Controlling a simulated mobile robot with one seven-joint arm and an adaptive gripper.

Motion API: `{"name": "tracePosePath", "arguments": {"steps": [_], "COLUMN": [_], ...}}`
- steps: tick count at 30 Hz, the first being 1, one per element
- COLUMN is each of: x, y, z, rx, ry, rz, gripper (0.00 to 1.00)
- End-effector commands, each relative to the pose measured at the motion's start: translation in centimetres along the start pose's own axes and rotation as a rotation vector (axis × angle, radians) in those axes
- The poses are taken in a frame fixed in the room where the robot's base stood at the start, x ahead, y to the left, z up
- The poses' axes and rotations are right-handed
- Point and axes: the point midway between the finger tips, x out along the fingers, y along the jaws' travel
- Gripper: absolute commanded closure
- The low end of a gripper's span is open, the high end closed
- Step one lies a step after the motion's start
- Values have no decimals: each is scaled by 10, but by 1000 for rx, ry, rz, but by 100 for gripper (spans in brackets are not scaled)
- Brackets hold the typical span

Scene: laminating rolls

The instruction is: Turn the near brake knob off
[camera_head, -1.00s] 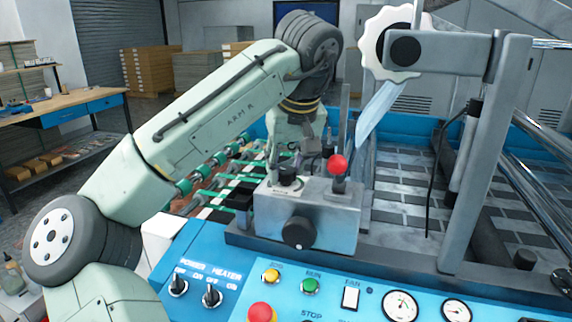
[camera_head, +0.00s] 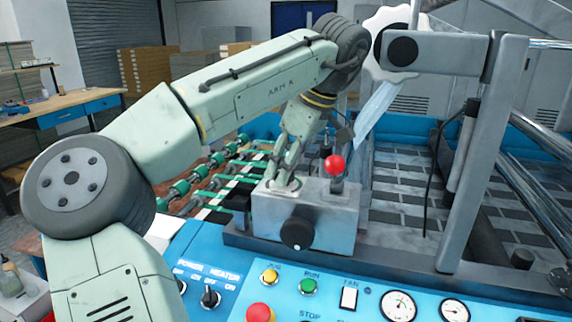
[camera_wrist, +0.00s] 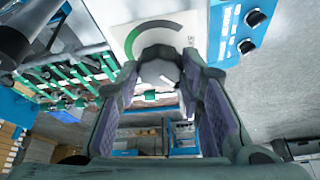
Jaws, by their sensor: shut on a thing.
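The brake knob sits on top of a grey metal box (camera_head: 335,208) behind the blue control panel. In the wrist view its round grey top (camera_wrist: 158,72) shows between my two fingers, beside a white dial plate (camera_wrist: 140,32) with a green and grey arc. My gripper (camera_head: 284,183) points down onto the box top and is shut on the knob, with a finger on each side. In the head view the fingers hide most of the knob. Its pointer direction cannot be made out.
A red-ball lever (camera_head: 334,163) stands on the box just right of my gripper. A black knob (camera_head: 297,233) is on the box front. The blue panel (camera_head: 235,262) has switches, buttons and gauges. A grey upright frame (camera_head: 485,150) stands at right, green-wheeled rollers (camera_head: 205,172) at left.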

Motion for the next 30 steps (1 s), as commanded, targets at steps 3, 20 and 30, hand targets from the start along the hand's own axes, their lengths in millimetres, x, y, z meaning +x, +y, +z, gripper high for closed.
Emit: {"name": "tracePosePath", "arguments": {"steps": [3,20,30], "x": [0,0,0], "y": [0,0,0], "z": [0,0,0], "rx": [-21,-30,-29], "ry": [0,-1,-1], "rz": [-8,-12,-12], "gripper": [93,60,45]}}
